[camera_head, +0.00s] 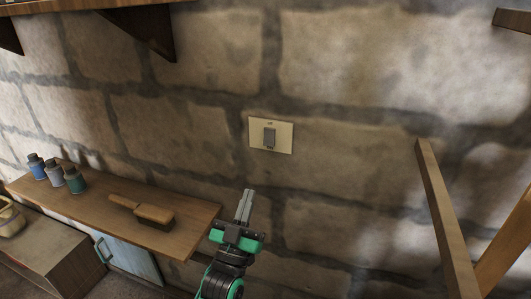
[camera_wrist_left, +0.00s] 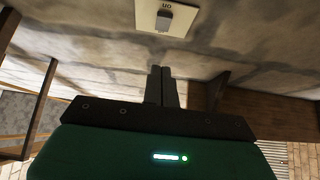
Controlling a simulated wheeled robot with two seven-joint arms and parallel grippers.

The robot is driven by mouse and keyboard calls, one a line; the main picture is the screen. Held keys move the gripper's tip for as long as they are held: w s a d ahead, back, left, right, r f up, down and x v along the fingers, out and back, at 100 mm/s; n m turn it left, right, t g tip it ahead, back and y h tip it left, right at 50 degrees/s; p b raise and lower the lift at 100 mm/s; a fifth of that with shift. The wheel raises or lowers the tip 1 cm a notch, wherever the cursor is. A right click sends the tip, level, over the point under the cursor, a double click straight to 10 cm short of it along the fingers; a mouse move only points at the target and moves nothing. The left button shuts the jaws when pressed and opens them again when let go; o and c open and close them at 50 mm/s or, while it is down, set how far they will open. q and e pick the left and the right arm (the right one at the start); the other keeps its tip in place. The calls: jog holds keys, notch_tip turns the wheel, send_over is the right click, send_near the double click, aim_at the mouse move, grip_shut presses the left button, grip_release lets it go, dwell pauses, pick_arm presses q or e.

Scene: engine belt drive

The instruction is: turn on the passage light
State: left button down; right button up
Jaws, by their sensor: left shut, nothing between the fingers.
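The light switch (camera_head: 271,135) is a cream plate with a grey rocker, fixed on the stone wall in the middle of the head view. It also shows at the top of the left wrist view (camera_wrist_left: 165,18), with small lettering on the plate beside the rocker. My left gripper (camera_head: 247,192) is shut and empty, its fingers together. In the head view its fingertips are below and a little left of the switch plate. In the wrist view the fingers point toward the switch, with a gap between them and the plate. My right gripper is not in view.
A wooden shelf (camera_head: 95,207) at the left holds a brush (camera_head: 143,209) and several small bottles (camera_head: 54,173). A wooden frame (camera_head: 445,215) stands at the right. A bracketed shelf (camera_head: 95,5) hangs at upper left. The wall around the switch is clear.

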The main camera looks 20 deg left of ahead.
pick_arm(q)
jog(key=p, duration=0.4)
send_near(268, 140)
notch_tip(268, 140, up, 4)
jog(key=shift+w+d+f+p, duration=0.1)
jog(key=shift+w+p, duration=0.35)
jog(key=shift+w, duration=0.7)
jog(key=shift+w+d+f+p, duration=0.1)
jog(key=shift+w+p, duration=0.35)
jog(key=shift+w, duration=0.75)
